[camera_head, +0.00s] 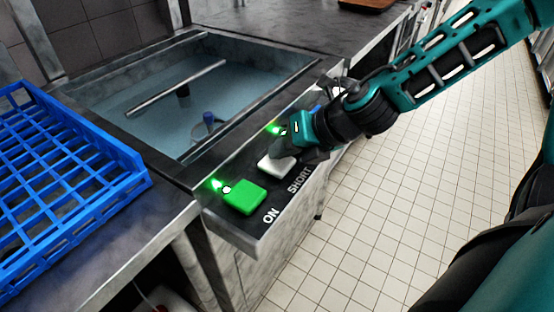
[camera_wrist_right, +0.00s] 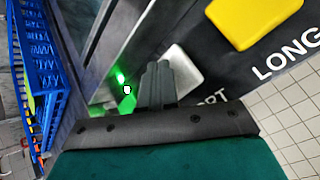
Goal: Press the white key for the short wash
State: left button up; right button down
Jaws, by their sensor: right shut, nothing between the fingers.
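The white key (camera_head: 276,164) sits on the dark control panel beside the word SHORT. My right gripper (camera_head: 283,150) is shut and empty, with its fingertips over the far part of this key. In the right wrist view the closed fingertips (camera_wrist_right: 157,72) overlap the left side of the pale key (camera_wrist_right: 186,72). I cannot tell whether they touch it or whether it is pushed down. A green lamp (camera_head: 275,130) glows just behind the gripper. My left gripper is not in view.
A green key (camera_head: 245,197) marked ON lies nearer on the panel, with a lit green lamp (camera_head: 217,184). A yellow key (camera_wrist_right: 254,18) by LONG shows in the wrist view. A water-filled sink (camera_head: 190,115) and blue rack (camera_head: 60,165) are left. Tiled floor (camera_head: 400,190) is clear right.

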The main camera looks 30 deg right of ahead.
aim_at(282, 162)
jog(key=shift+f+b, duration=0.3)
jog(key=shift+f, duration=0.05)
jog(key=shift+r, duration=0.1)
dwell(0.5)
jog(key=shift+r+p, duration=0.75)
jog(key=shift+r, duration=0.1)
notch_tip(282, 162, up, 5)
jog(key=p, duration=0.4)
jog(key=shift+r, duration=0.1)
dwell(0.4)
